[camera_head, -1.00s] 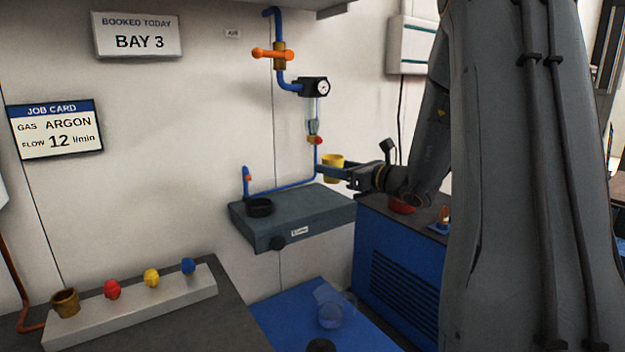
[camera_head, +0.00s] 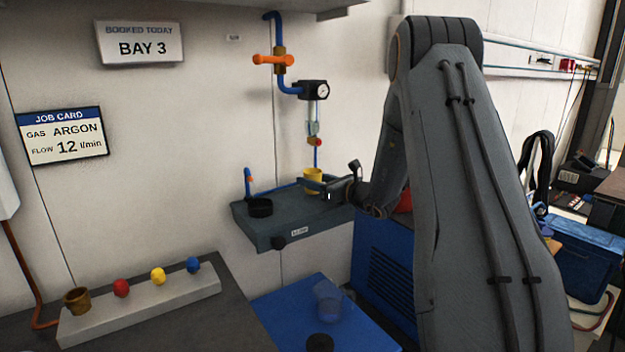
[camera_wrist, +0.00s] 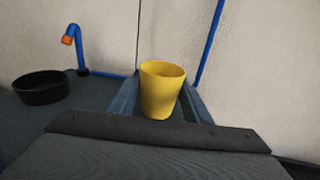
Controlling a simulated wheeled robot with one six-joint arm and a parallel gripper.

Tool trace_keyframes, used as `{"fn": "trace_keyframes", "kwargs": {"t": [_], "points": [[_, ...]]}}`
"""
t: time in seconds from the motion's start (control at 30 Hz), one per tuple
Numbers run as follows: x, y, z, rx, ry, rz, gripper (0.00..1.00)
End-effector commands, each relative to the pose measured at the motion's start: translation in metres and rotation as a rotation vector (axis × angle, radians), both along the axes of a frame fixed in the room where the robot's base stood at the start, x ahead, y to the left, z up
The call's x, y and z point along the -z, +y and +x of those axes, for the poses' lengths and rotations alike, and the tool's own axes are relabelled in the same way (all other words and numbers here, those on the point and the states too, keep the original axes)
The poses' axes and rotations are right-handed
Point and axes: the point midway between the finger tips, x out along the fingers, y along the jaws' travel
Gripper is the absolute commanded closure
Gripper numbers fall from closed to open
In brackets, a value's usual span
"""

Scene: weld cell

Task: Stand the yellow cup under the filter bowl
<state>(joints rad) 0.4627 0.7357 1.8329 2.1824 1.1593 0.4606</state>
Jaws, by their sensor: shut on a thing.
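The yellow cup (camera_head: 314,176) is upright at the right part of the grey shelf (camera_head: 290,229), below the filter bowl (camera_head: 312,129) with its red drain valve (camera_head: 315,142). My gripper (camera_head: 314,184) is shut on the cup. In the wrist view the cup (camera_wrist: 161,92) sits between the two fingers (camera_wrist: 160,104). The cup's base is at or near the shelf top; I cannot tell whether it touches. The filter bowl is out of the wrist view.
A black round dish (camera_head: 260,208) and a short blue pipe with an orange tip (camera_head: 249,183) are at the shelf's left. A blue pipe runs along the wall behind the cup. A clear container (camera_head: 328,300) stands on the blue surface below.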

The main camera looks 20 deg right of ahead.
Motion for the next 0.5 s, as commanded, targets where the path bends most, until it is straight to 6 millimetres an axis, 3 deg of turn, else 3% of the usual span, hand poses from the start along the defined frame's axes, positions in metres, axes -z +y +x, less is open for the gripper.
{"fn": "trace_keyframes", "kwargs": {"t": [0.5], "points": [[0.0091, 0.0008, 0.0040, -0.001, -0.001, 0.000, 0.81]]}}
